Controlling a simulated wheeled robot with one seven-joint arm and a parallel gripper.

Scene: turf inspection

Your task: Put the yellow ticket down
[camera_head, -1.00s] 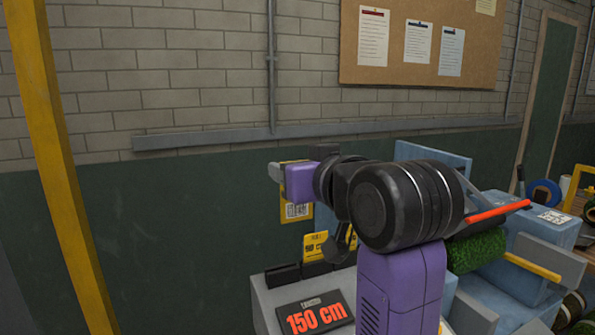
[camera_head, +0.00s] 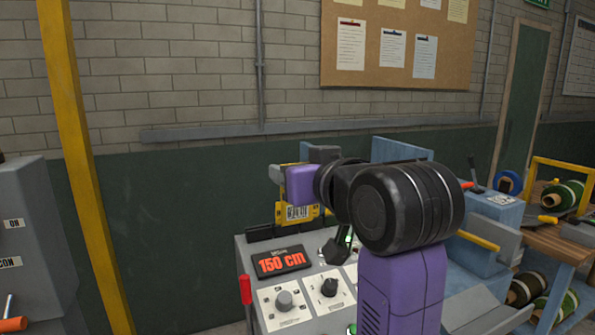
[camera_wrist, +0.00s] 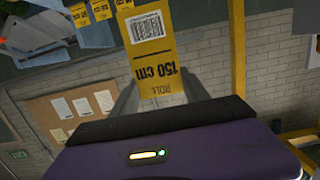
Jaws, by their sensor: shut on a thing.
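My gripper (camera_head: 281,182) is shut on the yellow ticket (camera_head: 297,212), which hangs down with its barcode showing. In the wrist view the ticket (camera_wrist: 155,62) sits between the two grey fingers and reads "ROLL 150 cm", upside down there. In the head view the ticket's lower part overlaps the row of dark holders (camera_head: 264,232) at the back of the grey console. I cannot tell whether it touches them. My own arm hides part of the holders and the console's right side.
The console's display (camera_head: 282,262) reads 150 cm, with knobs (camera_head: 285,300) below and a red lever (camera_head: 246,291) at its left. Other yellow tickets (camera_wrist: 90,12) show in the wrist view. A yellow post (camera_head: 85,170) and a grey cabinet (camera_head: 25,245) stand at left.

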